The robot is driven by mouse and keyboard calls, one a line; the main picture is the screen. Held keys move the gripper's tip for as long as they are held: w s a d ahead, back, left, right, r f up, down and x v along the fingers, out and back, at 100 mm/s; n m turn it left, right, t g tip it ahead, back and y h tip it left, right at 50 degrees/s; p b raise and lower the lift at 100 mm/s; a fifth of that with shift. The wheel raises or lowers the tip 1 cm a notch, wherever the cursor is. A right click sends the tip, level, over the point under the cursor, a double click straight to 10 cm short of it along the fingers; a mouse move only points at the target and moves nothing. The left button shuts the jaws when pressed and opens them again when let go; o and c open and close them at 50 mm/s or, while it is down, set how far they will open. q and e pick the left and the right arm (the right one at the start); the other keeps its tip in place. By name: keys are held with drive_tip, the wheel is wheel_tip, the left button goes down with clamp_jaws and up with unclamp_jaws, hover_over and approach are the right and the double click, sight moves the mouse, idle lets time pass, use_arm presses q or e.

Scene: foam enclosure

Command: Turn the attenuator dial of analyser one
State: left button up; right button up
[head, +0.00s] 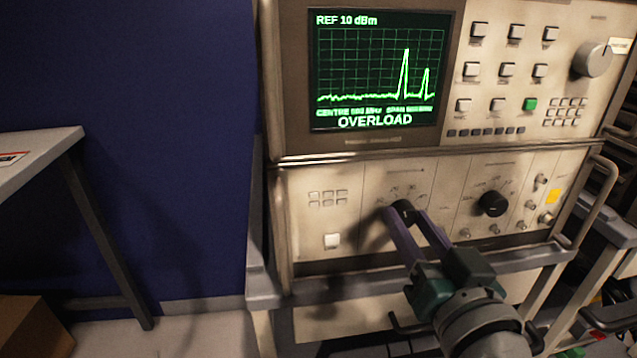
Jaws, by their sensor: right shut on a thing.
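The analyser (460,145) stands on a cart and fills the middle and right of the head view. Its green screen (378,75) reads "REF 10 dBm" and "OVERLOAD". On the lower panel, a black dial (403,208) sits left of a second black dial (493,203). My right gripper (405,216) reaches up from the lower right and is shut on the left dial, with its fingers on either side. The fingers hide part of that dial and its markings. I cannot read which dial is labelled attenuator. My left gripper is not in view.
A large grey knob (593,60) and a green button (530,104) are on the upper panel. A cart rail (350,278) runs below the lower panel. A table (40,160) stands at the left, with a cardboard box (30,328) below it.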

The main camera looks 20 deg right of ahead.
clamp_jaws()
drive_tip(key=shift+m, duration=0.3)
drive_tip(key=m, duration=0.3)
drive_tip(key=shift+m, duration=2.1)
drive_tip(key=o, duration=0.9)
unclamp_jaws()
